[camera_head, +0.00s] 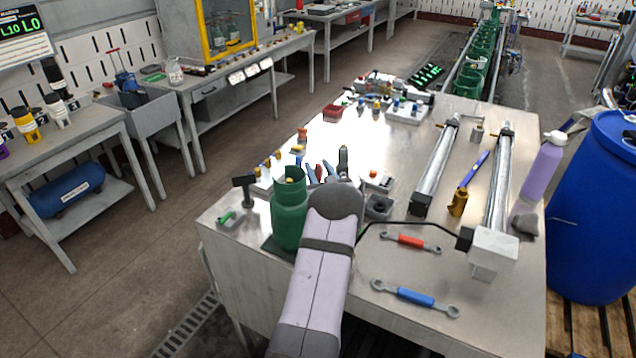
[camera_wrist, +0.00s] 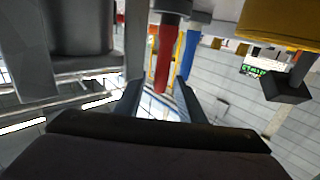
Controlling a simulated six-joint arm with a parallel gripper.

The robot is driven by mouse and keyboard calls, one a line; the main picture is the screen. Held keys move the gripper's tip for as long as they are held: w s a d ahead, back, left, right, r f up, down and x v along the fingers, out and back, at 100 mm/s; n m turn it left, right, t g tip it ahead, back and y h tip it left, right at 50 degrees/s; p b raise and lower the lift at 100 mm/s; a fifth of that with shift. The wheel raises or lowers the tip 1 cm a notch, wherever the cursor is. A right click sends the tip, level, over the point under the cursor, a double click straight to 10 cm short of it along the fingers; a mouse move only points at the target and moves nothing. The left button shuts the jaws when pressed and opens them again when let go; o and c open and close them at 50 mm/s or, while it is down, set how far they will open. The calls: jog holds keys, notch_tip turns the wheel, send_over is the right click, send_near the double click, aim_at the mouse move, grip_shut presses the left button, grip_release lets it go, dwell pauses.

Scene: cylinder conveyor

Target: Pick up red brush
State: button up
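The red brush shows in the wrist view as an upright red handle (camera_wrist: 163,60) with a dark top end. It lies between the lines of my two fingers and seems just ahead of their tips. In the head view a small red piece (camera_head: 319,171) shows beside the end of my arm, largely hidden by it. My gripper (camera_wrist: 156,88) has its fingers apart, with a gap on both sides of the red handle. I see no clear contact. A blue handle (camera_wrist: 188,52) and a yellow one (camera_wrist: 179,62) stand right beside the red one.
A green gas cylinder (camera_head: 290,212) stands close left of my arm. Metal cylinders (camera_head: 440,165), a red-handled wrench (camera_head: 410,241) and a blue-handled wrench (camera_head: 415,296) lie on the table to the right. A blue barrel (camera_head: 595,220) stands beyond the right edge.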

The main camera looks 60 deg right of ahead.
jog(key=shift+w+d, duration=0.1)
jog(key=shift+d, duration=0.05)
grip_shut()
jog(key=shift+r, duration=0.15)
notch_tip(320, 180, up, 10)
jog(key=b, duration=0.3)
jog(key=a+f+n+t+y+p, duration=0.1)
jog(key=a+n+t+y, duration=0.4)
jog(key=a+n+y, duration=0.4)
jog(key=shift+a+f+y, duration=0.35)
jog(key=shift+a+y, duration=0.4)
jog(key=shift+y, duration=1.15)
